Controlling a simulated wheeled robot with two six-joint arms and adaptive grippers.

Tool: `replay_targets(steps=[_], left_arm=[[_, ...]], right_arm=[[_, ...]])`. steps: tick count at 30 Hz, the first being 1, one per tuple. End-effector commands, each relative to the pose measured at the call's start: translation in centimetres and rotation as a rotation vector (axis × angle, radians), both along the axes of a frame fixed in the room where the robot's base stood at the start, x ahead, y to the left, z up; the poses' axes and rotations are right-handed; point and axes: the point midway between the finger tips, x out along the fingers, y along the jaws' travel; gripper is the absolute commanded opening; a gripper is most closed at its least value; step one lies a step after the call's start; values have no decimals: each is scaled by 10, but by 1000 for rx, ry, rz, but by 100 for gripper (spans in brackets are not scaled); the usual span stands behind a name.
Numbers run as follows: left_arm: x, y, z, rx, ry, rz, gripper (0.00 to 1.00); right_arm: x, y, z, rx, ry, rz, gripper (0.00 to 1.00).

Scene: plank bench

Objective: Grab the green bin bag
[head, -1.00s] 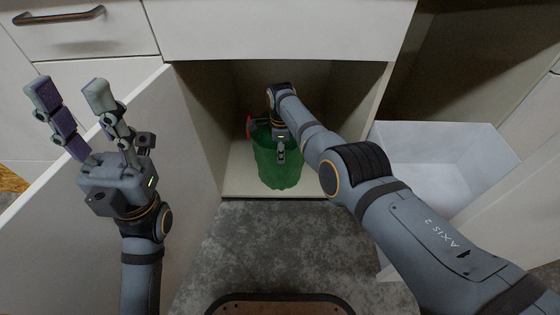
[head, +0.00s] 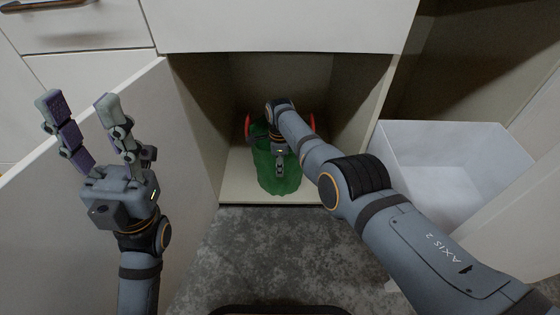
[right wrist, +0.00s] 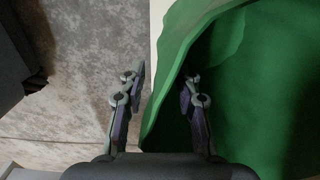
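The green bin bag (head: 266,178) stands inside the open cabinet, with red loops (head: 312,122) at its upper sides. My right gripper (head: 280,165) is at the bag, and my arm hides part of it. In the right wrist view, the fingers of my right gripper (right wrist: 164,85) are spread apart. The rim of the green bag (right wrist: 265,90) passes between them, with one finger outside and the other over the bag's inner side. My left gripper (head: 80,115) is open and empty, raised in front of the white door at the left.
An open cabinet door (head: 120,125) stands beside my left arm. A white bin (head: 450,165) sits in the compartment to the right, beside my right arm. The grey floor (head: 240,250) in front of the cabinet is bare.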

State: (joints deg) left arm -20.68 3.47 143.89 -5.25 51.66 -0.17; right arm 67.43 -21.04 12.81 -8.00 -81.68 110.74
Motion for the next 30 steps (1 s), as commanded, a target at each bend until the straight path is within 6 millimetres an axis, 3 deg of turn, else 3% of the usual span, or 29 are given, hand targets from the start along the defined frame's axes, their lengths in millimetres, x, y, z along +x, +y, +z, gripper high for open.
replay_targets(steps=[12, 20, 30], left_arm=[[0, 0, -3, -1, 1, 0, 40], [0, 0, -3, -2, 1, 0, 40], [1, 0, -3, -2, 1, 0, 40]], right_arm=[[0, 0, -3, 0, 0, 0, 33], [0, 0, -3, 0, 0, 0, 0], [-1, 0, -4, 0, 3, 0, 0]])
